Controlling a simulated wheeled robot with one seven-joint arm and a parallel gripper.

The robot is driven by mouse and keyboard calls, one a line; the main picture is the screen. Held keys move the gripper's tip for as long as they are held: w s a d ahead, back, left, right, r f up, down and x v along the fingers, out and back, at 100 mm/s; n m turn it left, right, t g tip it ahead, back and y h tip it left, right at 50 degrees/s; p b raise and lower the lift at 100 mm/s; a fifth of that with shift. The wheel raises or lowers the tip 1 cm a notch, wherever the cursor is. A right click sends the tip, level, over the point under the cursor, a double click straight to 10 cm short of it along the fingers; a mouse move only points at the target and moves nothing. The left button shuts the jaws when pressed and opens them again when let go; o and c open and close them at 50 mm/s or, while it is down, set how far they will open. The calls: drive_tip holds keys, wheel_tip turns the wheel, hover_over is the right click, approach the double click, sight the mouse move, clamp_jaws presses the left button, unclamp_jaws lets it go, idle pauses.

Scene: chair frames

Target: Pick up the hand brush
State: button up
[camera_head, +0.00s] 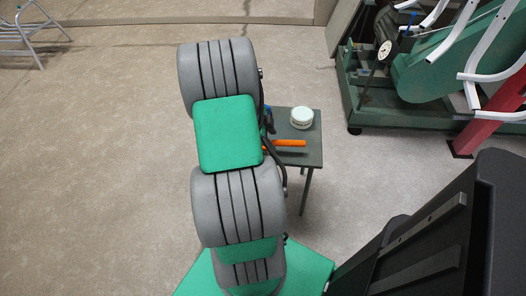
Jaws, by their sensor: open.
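A small dark table (312,159) stands right of my arm, partly hidden behind it. An orange bar-shaped thing (291,143), which looks like the hand brush, lies across the table top with a dark strip along its near side. Its left end is hidden behind my arm, so I cannot see its whole shape. My grey and green arm fills the middle of the view. My gripper does not show, so I cannot tell where it is relative to the brush.
A white round tub (301,118) stands on the table behind the orange bar. A small blue thing (268,118) shows beside my arm. Green machinery (445,65) stands at the back right. A metal frame (28,30) is at the far left. The floor on the left is clear.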

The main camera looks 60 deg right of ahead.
sight(275, 141)
drive_tip(key=x, duration=0.5)
drive_tip(key=shift+d+f+b, duration=0.25)
drive_tip(key=shift+d+b, duration=0.1)
drive_tip(key=shift+b, duration=0.05)
clamp_jaws()
